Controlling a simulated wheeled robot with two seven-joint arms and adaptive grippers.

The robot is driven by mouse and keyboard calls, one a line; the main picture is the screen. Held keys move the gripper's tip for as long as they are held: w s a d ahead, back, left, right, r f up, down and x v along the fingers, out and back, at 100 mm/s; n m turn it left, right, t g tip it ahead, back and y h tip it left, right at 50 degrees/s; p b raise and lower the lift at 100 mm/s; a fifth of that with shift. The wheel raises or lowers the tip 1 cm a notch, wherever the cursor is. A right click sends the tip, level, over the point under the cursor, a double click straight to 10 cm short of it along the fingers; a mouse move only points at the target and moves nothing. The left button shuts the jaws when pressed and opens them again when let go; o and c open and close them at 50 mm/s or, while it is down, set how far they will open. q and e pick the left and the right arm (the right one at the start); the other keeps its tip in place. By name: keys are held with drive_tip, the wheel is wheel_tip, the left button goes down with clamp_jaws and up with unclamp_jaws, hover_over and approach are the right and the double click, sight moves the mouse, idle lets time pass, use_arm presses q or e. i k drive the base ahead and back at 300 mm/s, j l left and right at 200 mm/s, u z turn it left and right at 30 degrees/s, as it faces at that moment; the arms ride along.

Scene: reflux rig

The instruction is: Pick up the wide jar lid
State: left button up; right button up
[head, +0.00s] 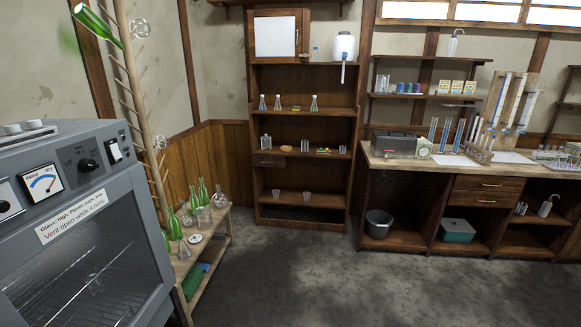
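A small pale round disc (195,238) lies flat on the low wooden bench at the left, among green bottles and clear glass flasks. It may be the wide jar lid, but it is too small to tell for sure. A small tan round item (286,148) lies on a middle shelf of the tall bookcase; I cannot tell what it is. Neither of my grippers shows in the head view.
A grey drying oven (85,215) fills the left foreground. Behind it stands a wooden peg rack (130,65) holding a green bottle. The low bench (213,240) holds fragile glassware. A tall bookcase (304,181) and a long workbench (470,165) line the back. The middle floor is clear.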

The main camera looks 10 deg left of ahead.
sight(205, 209)
drive_tip(key=i+l+u, duration=0.15)
drive_tip(key=i, duration=1.4)
drive_tip(key=i+u, duration=0.25)
drive_tip(key=i, duration=0.55)
drive_tip(key=i+l+u, duration=0.1)
drive_tip(key=i+u, duration=0.35)
drive_tip(key=i+l+u, duration=0.25)
drive_tip(key=i+u, duration=0.25)
drive_tip(key=i+l+u, duration=0.45)
drive_tip(key=k+j, duration=0.05)
drive_tip(key=j, duration=0.05)
